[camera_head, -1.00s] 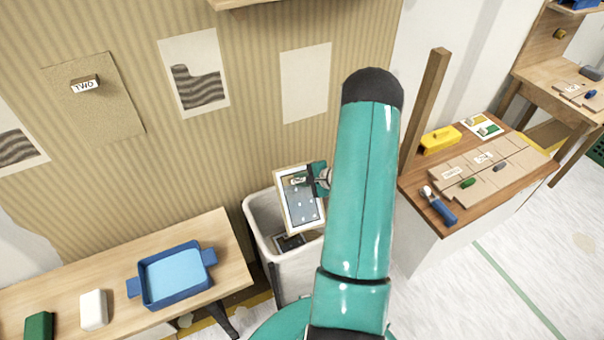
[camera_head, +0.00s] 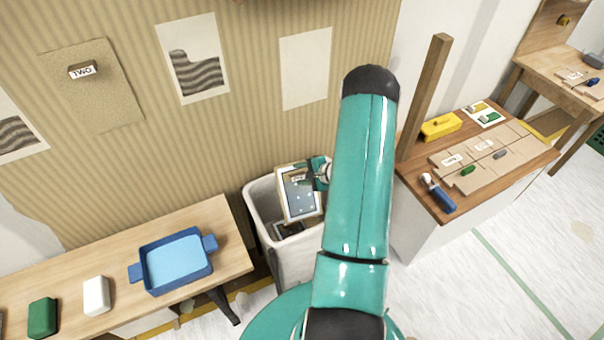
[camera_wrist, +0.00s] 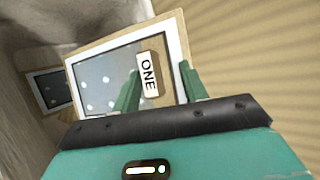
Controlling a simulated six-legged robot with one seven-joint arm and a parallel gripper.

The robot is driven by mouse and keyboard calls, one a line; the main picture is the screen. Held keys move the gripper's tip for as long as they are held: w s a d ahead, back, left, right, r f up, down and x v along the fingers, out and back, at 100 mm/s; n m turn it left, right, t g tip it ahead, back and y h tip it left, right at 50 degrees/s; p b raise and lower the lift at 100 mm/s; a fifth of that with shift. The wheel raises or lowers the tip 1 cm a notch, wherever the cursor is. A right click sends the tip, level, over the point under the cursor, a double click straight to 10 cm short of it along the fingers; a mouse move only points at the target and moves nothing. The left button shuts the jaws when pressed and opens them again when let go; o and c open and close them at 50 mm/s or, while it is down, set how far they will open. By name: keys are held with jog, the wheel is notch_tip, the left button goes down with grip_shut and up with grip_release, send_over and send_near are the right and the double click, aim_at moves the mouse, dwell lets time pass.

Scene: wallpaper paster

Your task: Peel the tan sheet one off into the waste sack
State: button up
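Sheet one (camera_head: 300,205) is a tilted panel over the mouth of the waste sack (camera_head: 285,262). It has a pale tan border and a dark face with white dots. My gripper (camera_head: 316,176) is at the sheet's upper right. In the wrist view, my two green fingers (camera_wrist: 160,80) stand apart on either side of the tab, with a gap on its right. Contact on the left is unclear.
Another dark panel (camera_wrist: 50,88) lies inside the sack. Sheet TWO (camera_head: 95,95) and other sheets hang on the striped wall. A bench with a blue tray (camera_head: 175,262) stands left of the sack. A workbench (camera_head: 415,190) and wooden post (camera_head: 424,95) stand to the right.

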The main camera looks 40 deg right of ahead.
jog(key=v, duration=1.4)
dwell(0.5)
